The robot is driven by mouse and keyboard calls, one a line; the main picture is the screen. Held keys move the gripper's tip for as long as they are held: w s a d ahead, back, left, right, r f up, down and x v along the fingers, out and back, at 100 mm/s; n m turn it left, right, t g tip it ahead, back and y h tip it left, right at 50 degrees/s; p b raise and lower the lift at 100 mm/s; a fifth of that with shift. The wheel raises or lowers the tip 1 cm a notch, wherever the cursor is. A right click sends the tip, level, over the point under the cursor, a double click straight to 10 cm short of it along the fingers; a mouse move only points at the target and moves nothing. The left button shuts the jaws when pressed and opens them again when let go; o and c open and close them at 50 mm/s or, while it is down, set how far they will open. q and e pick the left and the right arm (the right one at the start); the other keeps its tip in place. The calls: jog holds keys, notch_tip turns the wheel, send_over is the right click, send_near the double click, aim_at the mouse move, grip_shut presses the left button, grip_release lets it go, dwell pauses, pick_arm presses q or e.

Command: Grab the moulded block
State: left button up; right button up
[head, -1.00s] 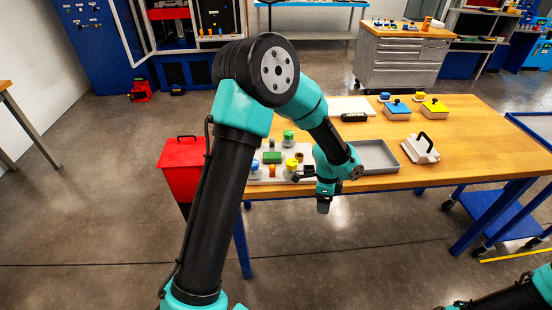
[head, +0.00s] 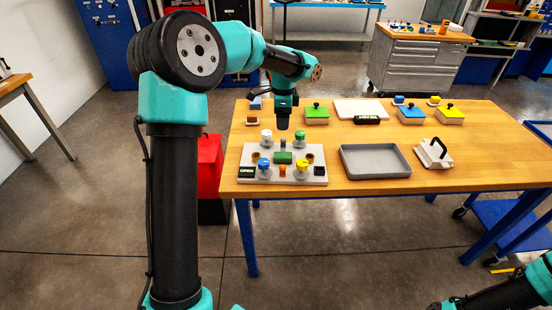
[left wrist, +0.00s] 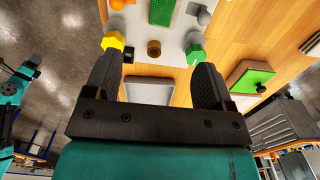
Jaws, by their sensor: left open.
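The green block (head: 283,157), most likely the moulded block, sits in the middle of a pale board (head: 312,178) on the wooden table. In the left wrist view it shows as a ridged green block (left wrist: 161,10), cut by the top edge. My left gripper (head: 283,125) points down above the back of the board, apart from the block. In the left wrist view its two fingers (left wrist: 157,75) are spread with nothing held between them. Part of my right arm shows at the lower right of the head view; its gripper does not show.
Around the block stand blue, white, green (head: 300,137) and yellow (head: 302,166) knobs. A grey tray (head: 375,175) and a white handled piece (head: 433,155) lie to the right. The front right table is clear.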

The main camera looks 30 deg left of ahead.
pick_arm(q)
jog(key=shift+a+r, duration=0.15)
send_over(281, 155)
notch_tip(281, 155, down, 12)
jog(key=shift+s+f, duration=0.1)
jog(key=shift+f, duration=0.05)
dwell(0.5)
jog(key=shift+f, duration=2.6)
jog(key=c, duration=1)
